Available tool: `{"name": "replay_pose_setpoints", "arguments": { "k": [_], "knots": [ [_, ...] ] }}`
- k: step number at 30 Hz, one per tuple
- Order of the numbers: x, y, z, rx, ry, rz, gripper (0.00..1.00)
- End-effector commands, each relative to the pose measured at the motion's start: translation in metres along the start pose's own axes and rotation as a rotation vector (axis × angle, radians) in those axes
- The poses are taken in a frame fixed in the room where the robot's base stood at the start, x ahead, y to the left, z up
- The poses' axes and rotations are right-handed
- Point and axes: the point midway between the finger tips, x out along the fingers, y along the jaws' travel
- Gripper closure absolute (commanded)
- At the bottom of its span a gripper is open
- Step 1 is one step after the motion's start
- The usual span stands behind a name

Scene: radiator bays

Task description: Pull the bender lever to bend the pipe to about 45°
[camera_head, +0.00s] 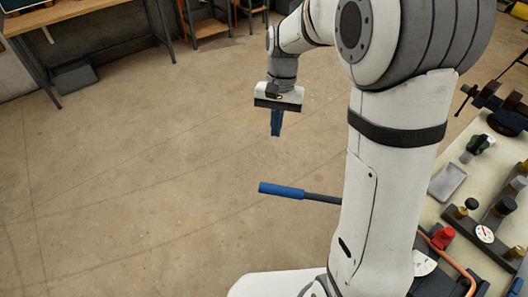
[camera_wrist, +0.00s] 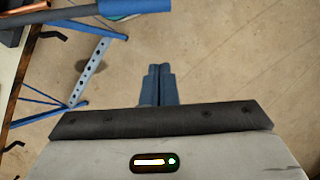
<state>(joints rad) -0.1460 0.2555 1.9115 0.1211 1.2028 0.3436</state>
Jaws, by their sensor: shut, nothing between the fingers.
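The bender lever (camera_head: 320,198) is a dark rod that sticks out to the left from behind my arm, with a blue grip (camera_head: 282,190) at its free end. The blue grip also shows at the top edge of the wrist view (camera_wrist: 135,6). My gripper (camera_head: 276,134) has blue fingers, shut and empty, apart from the lever and above it in the head picture. The fingers show pressed together in the wrist view (camera_wrist: 160,70). A copper pipe (camera_head: 455,264) curves by the bender's white dial plate (camera_head: 425,263) on the bench; my arm hides part of the bender.
The bench (camera_head: 440,210) on the right carries a red knob (camera_head: 442,238), a metal tray (camera_head: 447,181), a small gauge (camera_head: 485,233) and a vise (camera_head: 508,112). Its blue leg frame (camera_wrist: 92,68) shows in the wrist view.

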Motion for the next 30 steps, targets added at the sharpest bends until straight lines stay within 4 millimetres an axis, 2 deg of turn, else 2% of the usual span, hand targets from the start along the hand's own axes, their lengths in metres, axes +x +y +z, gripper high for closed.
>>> {"name": "replay_pose_setpoints", "arguments": {
  "k": [4,8,11,23,30],
  "knots": [
    [0.008,-0.012,-0.011,0.02,-0.04,0.009,1.0],
    [0.015,-0.015,-0.013,0.025,-0.049,0.011,1.0],
    [0.027,-0.014,-0.011,0.025,-0.052,0.012,1.0],
    [0.109,-0.013,-0.006,0.025,-0.053,0.014,1.0],
    [0.122,-0.014,0.022,0.022,-0.049,0.013,1.0]
  ]
}}
